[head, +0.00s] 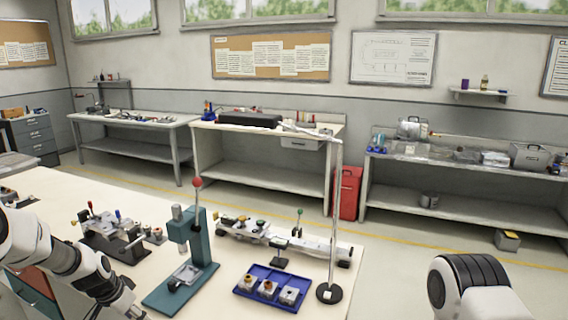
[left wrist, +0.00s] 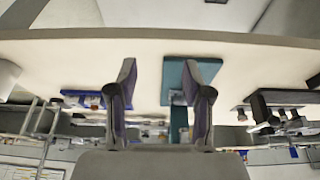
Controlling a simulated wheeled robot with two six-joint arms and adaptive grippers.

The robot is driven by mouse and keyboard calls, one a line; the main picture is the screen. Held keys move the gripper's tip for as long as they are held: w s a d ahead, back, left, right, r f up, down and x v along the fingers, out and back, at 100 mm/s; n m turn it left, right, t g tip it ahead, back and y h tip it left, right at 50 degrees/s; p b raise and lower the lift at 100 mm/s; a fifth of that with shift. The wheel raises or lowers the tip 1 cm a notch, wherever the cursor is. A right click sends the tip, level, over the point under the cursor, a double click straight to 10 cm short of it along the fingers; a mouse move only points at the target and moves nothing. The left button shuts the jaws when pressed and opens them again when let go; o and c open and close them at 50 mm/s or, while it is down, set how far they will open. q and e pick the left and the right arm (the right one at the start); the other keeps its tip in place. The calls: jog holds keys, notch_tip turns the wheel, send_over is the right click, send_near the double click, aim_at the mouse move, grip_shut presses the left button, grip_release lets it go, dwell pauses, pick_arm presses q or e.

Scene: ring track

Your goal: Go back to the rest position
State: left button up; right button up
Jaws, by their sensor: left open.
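My left arm comes in from the left in the head view and runs down past the bottom edge, so its gripper is out of that frame. In the left wrist view my left gripper (left wrist: 160,105) is open, with its two fingers apart and nothing seen held between them. Behind the fingers, the teal press (left wrist: 188,82) shows upside down. In the head view the press (head: 188,250) stands upright on the cream table (head: 60,190). Part of my right arm shows at the lower right of the head view; its gripper is out of the frame.
A blue tray (head: 272,290) with several small blocks sits right of the press. A thin pole (head: 335,220) on a black base stands beside it. A clamp fixture (head: 105,235) is left, a long track (head: 290,240) behind. Benches line the wall beyond open floor.

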pick_arm(q)
jog(key=s+d+f+m+g, duration=0.1)
jog(key=s+d+f+g, duration=0.25)
jog(key=s+f, duration=0.5)
jog(key=s+d+f+g, duration=0.2)
jog(key=s+d+f, duration=0.3)
jog(key=s+f, duration=0.4)
jog(key=s+d+n+t, duration=0.1)
jog(key=s+d+n, duration=0.1)
jog(key=s, duration=0.8)
jog(key=s+d+n+t+y, duration=0.1)
jog(key=s+n, duration=0.3)
jog(key=s, duration=0.6)
jog(key=shift+d+y, duration=0.3)
jog(key=shift+d, duration=0.2)
jog(key=shift+s+r, duration=0.1)
jog(key=shift+r, duration=0.05)
